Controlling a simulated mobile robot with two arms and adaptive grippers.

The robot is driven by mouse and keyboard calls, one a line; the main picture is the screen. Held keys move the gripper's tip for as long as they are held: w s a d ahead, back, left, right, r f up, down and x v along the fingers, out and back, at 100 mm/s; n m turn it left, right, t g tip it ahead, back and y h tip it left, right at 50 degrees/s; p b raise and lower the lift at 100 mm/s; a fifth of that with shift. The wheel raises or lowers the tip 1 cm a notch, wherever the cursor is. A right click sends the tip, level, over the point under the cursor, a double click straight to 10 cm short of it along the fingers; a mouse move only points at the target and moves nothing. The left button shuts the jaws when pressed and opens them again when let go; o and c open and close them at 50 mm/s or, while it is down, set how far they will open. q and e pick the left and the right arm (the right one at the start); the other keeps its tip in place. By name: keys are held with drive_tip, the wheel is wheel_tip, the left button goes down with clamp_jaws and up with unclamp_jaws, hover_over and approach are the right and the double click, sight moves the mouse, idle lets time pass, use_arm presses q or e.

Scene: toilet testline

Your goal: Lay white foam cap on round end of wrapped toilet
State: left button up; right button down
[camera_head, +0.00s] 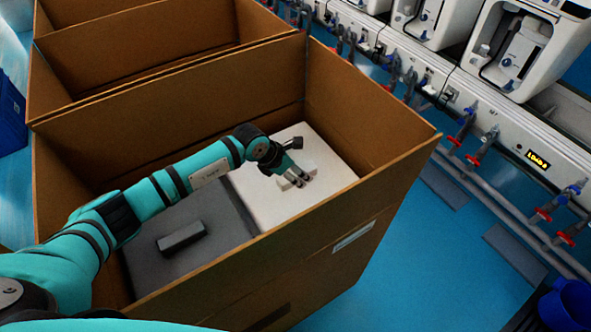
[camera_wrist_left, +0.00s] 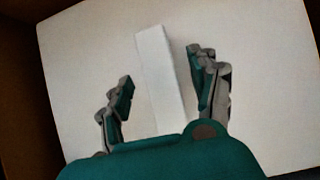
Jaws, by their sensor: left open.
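A white foam cap (camera_head: 326,177) lies flat on the right side inside an open cardboard box, with a raised white block (camera_head: 301,169) on its top. In the left wrist view the cap (camera_wrist_left: 262,60) fills most of the picture, and the block (camera_wrist_left: 158,75) runs lengthwise between my fingers. My left gripper (camera_head: 296,166) is open, reaching down over the cap with its fingers on either side of the block. It also shows in the left wrist view (camera_wrist_left: 165,95). Whether the fingers touch the block I cannot tell. My right gripper and a wrapped toilet are not in view.
A dark grey foam piece with a raised block (camera_head: 181,238) lies beside the white cap in the same box (camera_head: 376,115). More open boxes (camera_head: 140,40) stand behind. A testline with valves (camera_head: 470,130) runs along the right. Blue floor (camera_head: 440,270) lies between.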

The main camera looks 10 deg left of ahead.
use_arm(q)
drive_tip(key=v, duration=0.7)
drive_tip(key=shift+a+r, duration=0.1)
drive_tip(key=shift+r, duration=0.15)
drive_tip(key=shift+s, duration=0.1)
